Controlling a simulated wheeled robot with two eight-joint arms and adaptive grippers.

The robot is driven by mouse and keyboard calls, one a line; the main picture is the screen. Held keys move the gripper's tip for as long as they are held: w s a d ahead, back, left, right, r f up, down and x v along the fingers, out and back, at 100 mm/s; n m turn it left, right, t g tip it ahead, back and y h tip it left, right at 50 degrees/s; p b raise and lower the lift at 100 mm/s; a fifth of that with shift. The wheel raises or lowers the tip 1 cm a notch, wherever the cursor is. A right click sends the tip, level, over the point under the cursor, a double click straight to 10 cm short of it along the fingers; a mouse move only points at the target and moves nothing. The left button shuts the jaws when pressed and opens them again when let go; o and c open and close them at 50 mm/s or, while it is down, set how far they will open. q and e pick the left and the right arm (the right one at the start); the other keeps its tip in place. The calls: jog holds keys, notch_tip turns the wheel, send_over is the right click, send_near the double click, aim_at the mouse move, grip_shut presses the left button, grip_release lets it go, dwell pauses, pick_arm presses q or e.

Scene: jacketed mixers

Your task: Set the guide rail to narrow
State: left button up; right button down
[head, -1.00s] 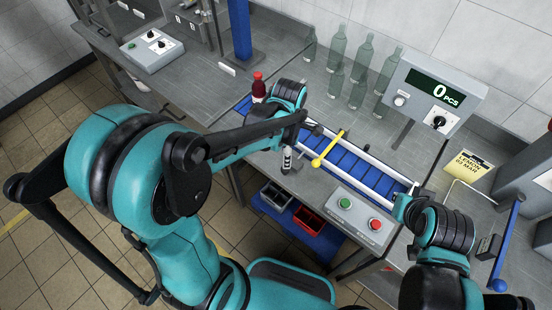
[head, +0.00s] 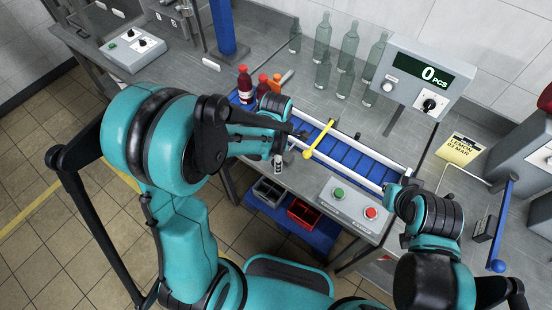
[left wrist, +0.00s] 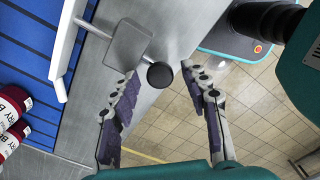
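White guide rails (head: 343,174) run along both sides of the blue conveyor (head: 345,152). The near rail (left wrist: 67,45) also shows in the left wrist view, with a grey bracket (left wrist: 128,42) beside it carrying a round black knob (left wrist: 160,75) at the table's front edge. My left gripper (left wrist: 160,68) is open, its two fingers on either side of the knob with visible gaps; the knob lies near the fingertips. In the head view, my left arm partly hides this spot. My right gripper (head: 391,188) is by the conveyor's right end; its fingers are unclear.
Red bottles (head: 245,84) stand at the conveyor's left end. A yellow bar (head: 318,140) crosses the conveyor. A button box (head: 352,204) stands in front, with a counter display (head: 428,78) and clear bottles (head: 349,46) behind. Bins (head: 303,214) sit below the table.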

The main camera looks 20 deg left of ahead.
pick_arm(q)
grip_shut()
jog(key=shift+w+d, duration=0.3)
jog(key=shift+w, duration=0.55)
jog(key=shift+w+d, duration=0.3)
jog(key=shift+w, duration=0.5)
jog(key=shift+r, duration=0.1)
jog(key=shift+o, duration=0.6)
grip_release()
jog(key=shift+o, duration=0.6)
jog(key=shift+w, duration=0.1)
notch_tip(320, 180, up, 12)
